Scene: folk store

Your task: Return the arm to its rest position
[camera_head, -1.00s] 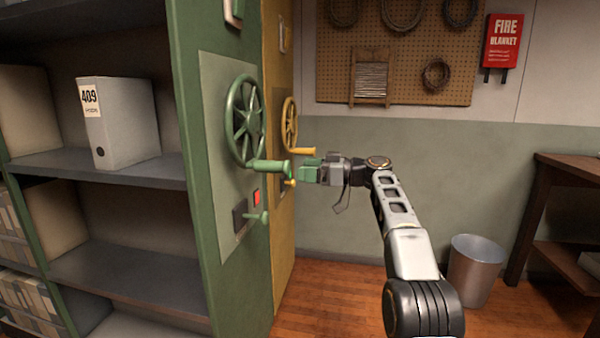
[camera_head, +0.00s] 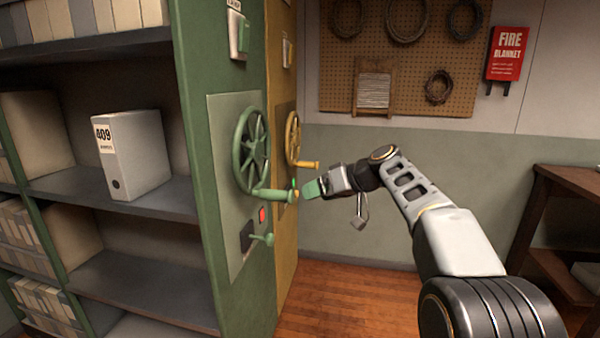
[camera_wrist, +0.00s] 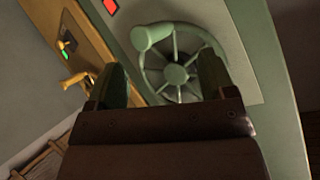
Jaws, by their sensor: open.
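My arm reaches from the lower right of the head view toward the shelf end. My gripper (camera_head: 312,188) has green fingertips and is open, with nothing between the fingers. It is just to the right of the handle (camera_head: 275,194) of the green handwheel (camera_head: 251,150). In the wrist view the gripper (camera_wrist: 165,88) shows its two fingers apart. The green handwheel (camera_wrist: 176,74) lies beyond them, and its handle (camera_wrist: 152,36) is at the upper left of the wheel.
The green shelf end panel (camera_head: 215,90) and the yellow one (camera_head: 283,235) stand left of my arm. A small green lever (camera_head: 262,239) sits below the wheel. A yellow handle (camera_head: 305,164) sticks out behind. A wooden table (camera_head: 570,180) is at right. Bare floor (camera_head: 335,295) lies below.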

